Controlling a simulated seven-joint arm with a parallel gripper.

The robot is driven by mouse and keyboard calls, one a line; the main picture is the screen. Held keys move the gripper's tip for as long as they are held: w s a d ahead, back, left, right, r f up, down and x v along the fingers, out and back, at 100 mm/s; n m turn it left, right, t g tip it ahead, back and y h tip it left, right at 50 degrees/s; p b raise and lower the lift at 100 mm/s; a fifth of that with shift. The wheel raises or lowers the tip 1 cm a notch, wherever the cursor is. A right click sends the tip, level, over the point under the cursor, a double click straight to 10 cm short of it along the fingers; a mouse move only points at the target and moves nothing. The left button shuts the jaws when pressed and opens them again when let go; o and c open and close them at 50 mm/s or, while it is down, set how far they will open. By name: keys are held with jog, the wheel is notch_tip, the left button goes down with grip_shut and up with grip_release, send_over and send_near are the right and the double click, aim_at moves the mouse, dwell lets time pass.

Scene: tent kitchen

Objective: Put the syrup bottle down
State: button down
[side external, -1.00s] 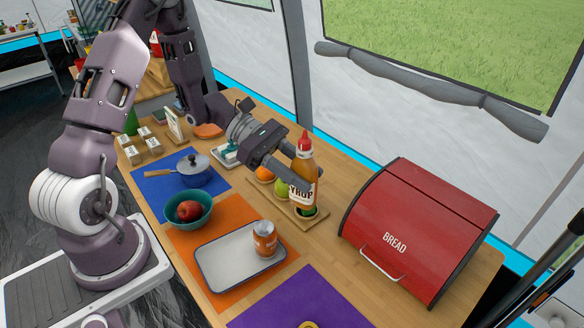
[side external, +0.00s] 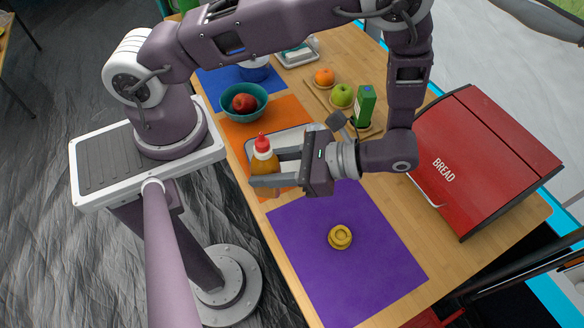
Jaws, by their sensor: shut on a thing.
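My gripper (side external: 263,170) is shut on the syrup bottle (side external: 263,157), an amber bottle with a red and white cap. The bottle looks upright, with its lower part hidden by my fingers.
A purple mat (side external: 375,265) with a yellow ring-shaped object (side external: 340,237) lies in front, otherwise bare. A wooden board holds an orange (side external: 324,77), a green apple (side external: 342,95) and a green box (side external: 366,104). A red bread box (side external: 470,165) stands right. A teal bowl (side external: 262,98) holds a red apple (side external: 244,103).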

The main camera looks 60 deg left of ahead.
jog(key=w+d+f+m+t+y, duration=0.1)
jog(key=w+f+m+t+y, duration=0.1)
jog(key=w+m+t, duration=0.6)
jog(key=w+d+f+m+t+y, duration=0.2)
jog(key=w+m+t+y, duration=0.1)
jog(key=w+m+t, duration=0.5)
jog(key=shift+n, duration=0.3)
jog(key=shift+s+a+f, duration=0.1)
jog(key=shift+s+f, duration=0.05)
jog(key=shift+f, duration=0.8)
jog(key=shift+s+f, duration=0.2)
jog(key=shift+f, duration=0.8)
jog(key=shift+s+a+f, duration=0.1)
jog(key=shift+s+f, duration=0.05)
jog(key=shift+f, duration=0.8)
jog(key=shift+f, duration=0.6)
jog(key=c, duration=0.8)
grip_release()
jog(key=shift+c, duration=0.2)
jog(key=shift+d, duration=0.1)
